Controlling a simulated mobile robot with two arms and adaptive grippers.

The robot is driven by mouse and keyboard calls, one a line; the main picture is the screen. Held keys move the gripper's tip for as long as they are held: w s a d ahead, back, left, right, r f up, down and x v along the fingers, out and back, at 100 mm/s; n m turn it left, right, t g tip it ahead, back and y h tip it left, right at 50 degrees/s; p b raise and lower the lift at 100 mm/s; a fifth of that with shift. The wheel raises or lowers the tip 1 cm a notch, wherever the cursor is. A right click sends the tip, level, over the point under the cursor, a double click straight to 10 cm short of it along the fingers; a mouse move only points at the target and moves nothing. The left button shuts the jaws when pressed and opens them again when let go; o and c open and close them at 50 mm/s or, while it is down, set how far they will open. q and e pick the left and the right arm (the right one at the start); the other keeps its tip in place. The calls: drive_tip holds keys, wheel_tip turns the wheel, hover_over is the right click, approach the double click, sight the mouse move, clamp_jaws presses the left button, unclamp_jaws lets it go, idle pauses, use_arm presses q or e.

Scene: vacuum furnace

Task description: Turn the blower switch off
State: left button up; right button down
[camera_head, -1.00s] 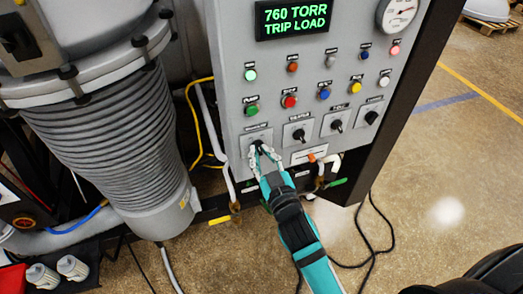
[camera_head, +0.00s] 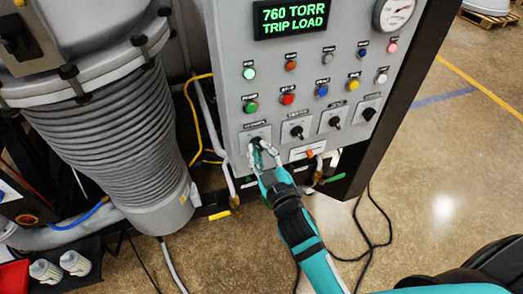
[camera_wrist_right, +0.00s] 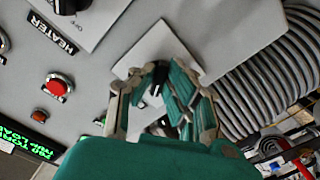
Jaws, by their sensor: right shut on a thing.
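The grey control panel (camera_head: 232,112) has a bottom row of black rotary switches on square light plates. My right gripper (camera_head: 258,148) is at the leftmost switch (camera_head: 257,139), whose label is too small to read. In the right wrist view my right gripper (camera_wrist_right: 157,76) has its fingers closed around the black knob (camera_wrist_right: 156,90), in front of its plate (camera_wrist_right: 160,45). The fingers hide much of the knob, so its exact angle is unclear. My left gripper is not in view.
Three more rotary switches, including one at the row's right end (camera_head: 369,114), sit beside it. Coloured buttons and a green-lit display (camera_head: 292,17) are above. A ribbed grey cylinder (camera_head: 115,140) stands left. Pipes and valves run below the panel. Open floor lies right.

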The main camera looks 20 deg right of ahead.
drive_tip(key=c, duration=1.4)
unclamp_jaws()
drive_tip(key=shift+s, duration=0.1)
drive_tip(key=s, duration=1.2)
drive_tip(key=shift+d, duration=0.2)
drive_tip(key=shift+w, duration=0.1)
